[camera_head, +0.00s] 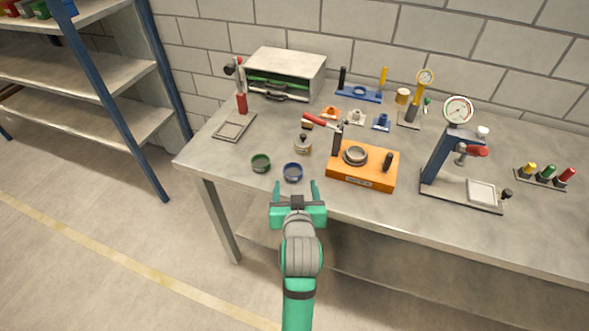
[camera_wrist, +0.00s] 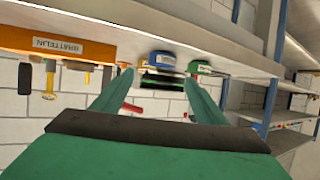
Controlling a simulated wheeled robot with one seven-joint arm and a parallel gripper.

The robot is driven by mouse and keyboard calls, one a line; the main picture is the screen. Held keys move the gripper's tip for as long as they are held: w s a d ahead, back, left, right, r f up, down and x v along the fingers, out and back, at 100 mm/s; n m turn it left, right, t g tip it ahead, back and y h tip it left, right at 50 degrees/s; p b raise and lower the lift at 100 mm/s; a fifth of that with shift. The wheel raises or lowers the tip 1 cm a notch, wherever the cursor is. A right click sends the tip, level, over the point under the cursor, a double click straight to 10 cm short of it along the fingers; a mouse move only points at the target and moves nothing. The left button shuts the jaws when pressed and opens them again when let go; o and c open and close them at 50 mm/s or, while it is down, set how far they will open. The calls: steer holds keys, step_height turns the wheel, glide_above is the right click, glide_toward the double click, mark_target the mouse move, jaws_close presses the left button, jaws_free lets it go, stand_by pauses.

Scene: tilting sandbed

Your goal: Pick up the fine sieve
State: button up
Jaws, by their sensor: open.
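Two small round cups that look like sieves stand near the table's front edge: a blue one (camera_head: 293,172) and, left of it, a green one (camera_head: 260,163). Which is the fine sieve I cannot tell; their labels are too small to read. My gripper (camera_head: 295,186) is open and empty in front of the table edge, its fingers pointing at the blue cup and apart from it. In the upside-down wrist view, the blue cup (camera_wrist: 162,58) shows between and beyond the fingertips (camera_wrist: 160,78), with the green cup (camera_wrist: 201,68) beside the right finger.
An orange block (camera_head: 362,178) with a metal ring and red-handled lever stands right of the blue cup. A small brass weight-like piece (camera_head: 303,146) sits behind the cups. A gauge press (camera_head: 455,165) is farther right. The table left of the green cup is fairly clear.

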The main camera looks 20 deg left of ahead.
glide_toward(293, 166)
steer(key=shift+w+a, duration=0.1)
steer(key=shift+w, duration=0.7)
steer(key=shift+f+x, duration=0.2)
steer(key=shift+x, duration=2.65)
steer(key=shift+s+a, duration=0.1)
steer(key=shift+s, duration=0.1)
steer(key=shift+c, duration=1)
steer(key=c, duration=1)
